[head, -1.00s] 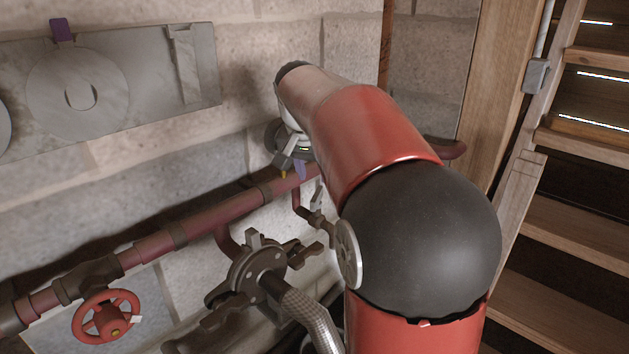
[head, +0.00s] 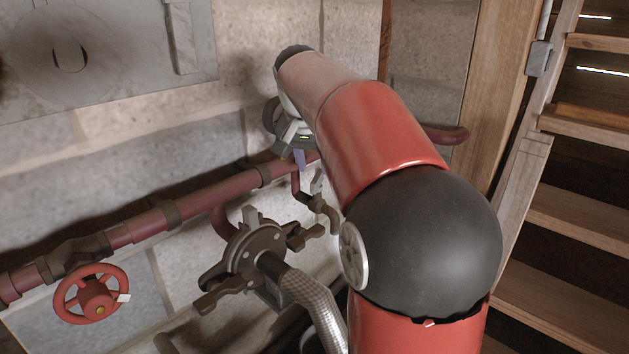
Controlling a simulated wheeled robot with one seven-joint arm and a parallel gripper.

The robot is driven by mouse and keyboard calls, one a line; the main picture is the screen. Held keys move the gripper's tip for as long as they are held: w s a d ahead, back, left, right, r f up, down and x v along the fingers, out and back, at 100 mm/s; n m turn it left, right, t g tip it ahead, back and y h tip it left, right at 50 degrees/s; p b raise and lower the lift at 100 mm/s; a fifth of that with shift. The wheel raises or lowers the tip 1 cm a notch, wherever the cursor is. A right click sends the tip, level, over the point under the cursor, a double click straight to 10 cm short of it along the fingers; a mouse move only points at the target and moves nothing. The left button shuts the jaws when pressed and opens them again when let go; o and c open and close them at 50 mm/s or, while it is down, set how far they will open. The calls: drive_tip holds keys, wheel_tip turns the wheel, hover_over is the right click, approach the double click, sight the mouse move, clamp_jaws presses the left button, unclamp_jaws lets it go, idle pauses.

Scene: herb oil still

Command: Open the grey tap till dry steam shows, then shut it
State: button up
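My gripper (head: 296,152) hangs from the wrist at the upper middle, close to the red steam pipe (head: 190,205). Its fingers are small and partly hidden, so their opening does not show clearly. A narrow purple piece (head: 300,159) shows at the fingers. A small branch with a bent outlet (head: 322,208) drops from the pipe just below the gripper. A pale grey lever (head: 317,182) on this branch looks like the grey tap; it is partly behind my arm. Whether the gripper touches it cannot be told. No steam is visible.
A red handwheel (head: 92,294) with a white tag is on the pipe at the left. A dark clamped flange (head: 252,256) with a braided hose (head: 318,300) is below the gripper. A grey plate (head: 110,80) is on the wall. Wooden stairs (head: 580,215) stand at the right.

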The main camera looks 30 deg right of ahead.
sight(315, 178)
drive_tip(key=shift+b+x, duration=0.3)
drive_tip(key=shift+x, duration=1.85)
clamp_jaws()
